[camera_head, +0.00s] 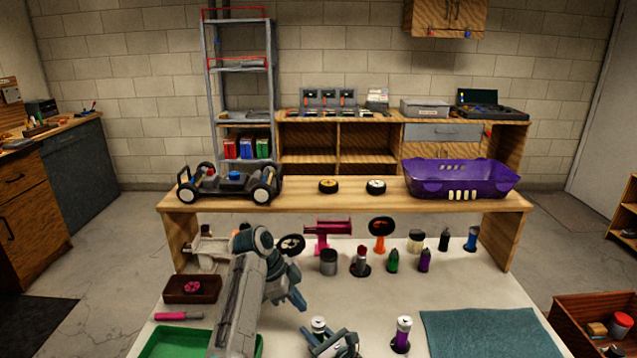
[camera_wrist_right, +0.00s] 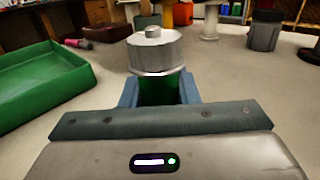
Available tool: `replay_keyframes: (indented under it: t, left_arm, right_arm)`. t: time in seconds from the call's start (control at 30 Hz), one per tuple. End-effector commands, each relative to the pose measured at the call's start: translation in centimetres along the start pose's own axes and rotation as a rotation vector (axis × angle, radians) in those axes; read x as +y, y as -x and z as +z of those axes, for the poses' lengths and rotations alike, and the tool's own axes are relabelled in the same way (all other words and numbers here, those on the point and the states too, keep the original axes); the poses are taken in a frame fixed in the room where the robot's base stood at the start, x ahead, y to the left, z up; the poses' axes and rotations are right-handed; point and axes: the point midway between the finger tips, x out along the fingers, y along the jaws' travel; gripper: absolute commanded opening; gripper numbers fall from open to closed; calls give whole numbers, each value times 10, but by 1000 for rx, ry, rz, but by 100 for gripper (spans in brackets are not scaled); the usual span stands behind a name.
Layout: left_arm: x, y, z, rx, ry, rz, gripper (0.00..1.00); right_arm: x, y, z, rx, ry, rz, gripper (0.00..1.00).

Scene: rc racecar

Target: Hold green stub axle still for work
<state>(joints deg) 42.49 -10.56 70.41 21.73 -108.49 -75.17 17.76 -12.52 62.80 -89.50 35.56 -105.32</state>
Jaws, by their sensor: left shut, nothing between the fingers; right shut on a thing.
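The green stub axle, with a silver round top (camera_wrist_right: 155,50) and a green body (camera_wrist_right: 160,92), stands upright between my right gripper's fingers (camera_wrist_right: 160,90) in the right wrist view. In the head view its pale top (camera_head: 318,324) shows at the bottom middle, beside my right gripper (camera_head: 328,340). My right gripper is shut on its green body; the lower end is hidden. My left gripper (camera_head: 298,299) is shut and empty, just up and left of the axle, apart from it.
A green tray (camera_head: 155,348) is left of the axle, partly behind my left arm; a pink-handled tool (camera_head: 178,316) lies beyond. A purple part (camera_head: 402,336) stands right, near a teal mat (camera_head: 485,335). Several bottles and parts stand further back.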

Motion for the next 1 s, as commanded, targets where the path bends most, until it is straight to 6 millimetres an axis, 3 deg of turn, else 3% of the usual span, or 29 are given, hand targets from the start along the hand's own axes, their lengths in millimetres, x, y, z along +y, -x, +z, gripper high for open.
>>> replay_keyframes:
  t: [0.4, 0.43, 0.53, 0.83, 1.0]
  left_arm:
    - [0, 4, -2, 0, 0, 0, 0]
    - [0, 4, -2, 0, 0, 0, 0]
    - [0, 4, -2, 0, 0, 0, 0]
    - [0, 4, -2, 0, 0, 0, 0]
    - [0, 4, -2, 0, 0, 0, 0]
  right_arm:
    - [0, 0, 0, 1, 0, -1, 3]
    - [0, 0, 0, 1, 0, -1, 34]
    - [0, 0, 0, 1, 0, 0, 53]
    - [0, 1, 0, 1, 0, 0, 53]
    - [0, 17, -1, 1, 0, -1, 53]
